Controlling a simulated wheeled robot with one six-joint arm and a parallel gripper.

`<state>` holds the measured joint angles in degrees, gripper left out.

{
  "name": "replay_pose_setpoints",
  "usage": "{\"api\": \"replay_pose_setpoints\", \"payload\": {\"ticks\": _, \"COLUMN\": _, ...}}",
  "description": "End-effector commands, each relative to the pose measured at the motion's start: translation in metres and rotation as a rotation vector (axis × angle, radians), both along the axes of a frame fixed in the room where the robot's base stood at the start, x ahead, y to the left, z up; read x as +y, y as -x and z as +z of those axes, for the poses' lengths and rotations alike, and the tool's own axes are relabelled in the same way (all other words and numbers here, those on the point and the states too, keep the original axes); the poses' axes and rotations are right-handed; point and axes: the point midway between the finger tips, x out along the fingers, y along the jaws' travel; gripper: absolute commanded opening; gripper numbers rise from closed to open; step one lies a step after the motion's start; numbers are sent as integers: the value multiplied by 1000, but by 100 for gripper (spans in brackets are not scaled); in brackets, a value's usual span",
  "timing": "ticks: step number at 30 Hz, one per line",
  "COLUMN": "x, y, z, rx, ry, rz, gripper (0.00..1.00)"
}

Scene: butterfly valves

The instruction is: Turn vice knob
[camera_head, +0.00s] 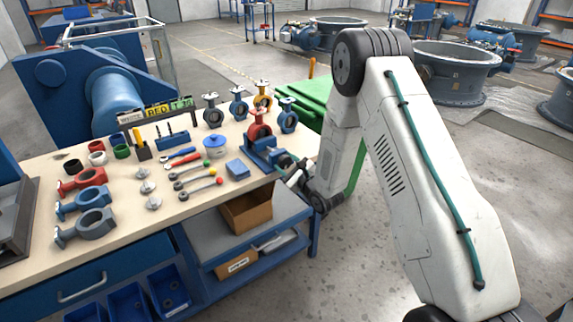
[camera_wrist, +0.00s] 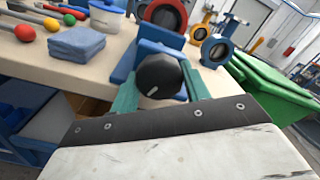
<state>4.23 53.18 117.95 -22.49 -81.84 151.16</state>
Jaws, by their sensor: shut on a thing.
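The blue vice (camera_head: 261,152) stands at the right edge of the workbench, with a red butterfly valve (camera_head: 258,127) in it. In the wrist view, the black, faceted vice knob (camera_wrist: 160,72) faces me, and its white mark points to the lower left. The blue vice body (camera_wrist: 150,47) shows behind the knob. My gripper (camera_wrist: 160,88) has its teal fingers on the left and right sides of the knob, shut on it. In the head view my gripper (camera_head: 285,163) is small at the vice's right side, and the knob is hidden there.
A green container (camera_head: 306,100) stands beyond the bench. A cardboard box (camera_head: 247,214) sits on the shelf below.

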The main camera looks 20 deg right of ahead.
Motion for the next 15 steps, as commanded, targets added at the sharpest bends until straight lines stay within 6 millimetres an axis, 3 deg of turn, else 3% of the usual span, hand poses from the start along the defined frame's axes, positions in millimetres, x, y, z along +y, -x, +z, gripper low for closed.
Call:
{"api": "replay_pose_setpoints", "payload": {"ticks": 9, "x": -1, "y": 0, "z": -1, "rx": 4, "ry": -1, "rz": -4, "gripper": 24}}
{"api": "replay_pose_setpoints", "payload": {"ticks": 10, "x": -1, "y": 0, "z": -1, "rx": 4, "ry": -1, "rz": -4, "gripper": 49}}
{"api": "replay_pose_setpoints", "payload": {"ticks": 12, "x": -1, "y": 0, "z": -1, "rx": 3, "ry": 0, "rz": -3, "gripper": 68}}
{"api": "replay_pose_setpoints", "payload": {"ticks": 15, "x": -1, "y": 0, "z": -1, "rx": 2, "ry": 0, "rz": -2, "gripper": 68}}
